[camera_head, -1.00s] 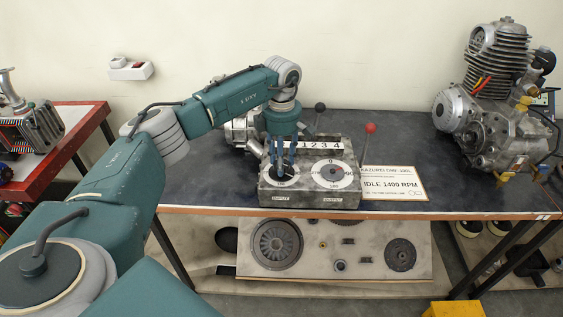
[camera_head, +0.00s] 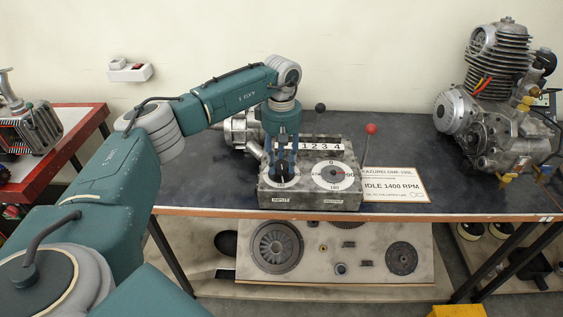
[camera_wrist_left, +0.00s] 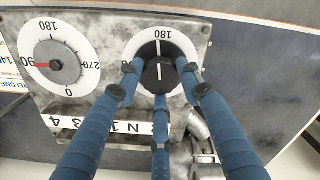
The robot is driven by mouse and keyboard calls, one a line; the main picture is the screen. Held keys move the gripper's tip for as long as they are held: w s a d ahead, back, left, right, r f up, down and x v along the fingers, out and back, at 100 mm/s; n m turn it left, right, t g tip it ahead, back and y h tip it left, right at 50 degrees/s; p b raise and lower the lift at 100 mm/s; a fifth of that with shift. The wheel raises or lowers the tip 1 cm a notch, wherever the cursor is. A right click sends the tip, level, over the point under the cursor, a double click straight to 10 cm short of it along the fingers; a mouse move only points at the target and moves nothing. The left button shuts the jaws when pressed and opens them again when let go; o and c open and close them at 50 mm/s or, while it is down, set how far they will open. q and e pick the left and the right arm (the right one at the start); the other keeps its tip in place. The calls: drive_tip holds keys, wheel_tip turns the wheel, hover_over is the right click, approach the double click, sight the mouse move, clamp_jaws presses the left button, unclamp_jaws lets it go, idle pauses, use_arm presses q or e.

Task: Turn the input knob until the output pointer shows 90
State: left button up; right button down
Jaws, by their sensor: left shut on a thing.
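The gearbox panel (camera_head: 308,201) is a grey metal box on the bench. Its left dial carries the black input knob (camera_head: 281,179), which also shows in the left wrist view (camera_wrist_left: 158,76). My left gripper (camera_head: 281,169) points down over this dial, its blue fingers closed around the knob. The fingers (camera_wrist_left: 158,80) hide part of the knob and scale. The output dial (camera_head: 331,182) is beside it on the right. Its red output pointer (camera_wrist_left: 42,66) lies at the 90 mark, as far as I can tell. My right gripper is not in view.
A row of number tiles (camera_head: 320,146) stands behind the dials. A lever with a red knob (camera_head: 371,129) rises at the right, near a white sign (camera_head: 396,184). An engine (camera_head: 497,110) stands at the far right. The bench between sign and engine is clear.

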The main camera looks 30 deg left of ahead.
sight(282, 164)
use_arm(q)
drive_tip(key=shift+m, duration=0.6)
drive_tip(key=o, duration=1.2)
drive_tip(key=shift+c, duration=0.2)
wheel_tip(282, 164, up, 12)
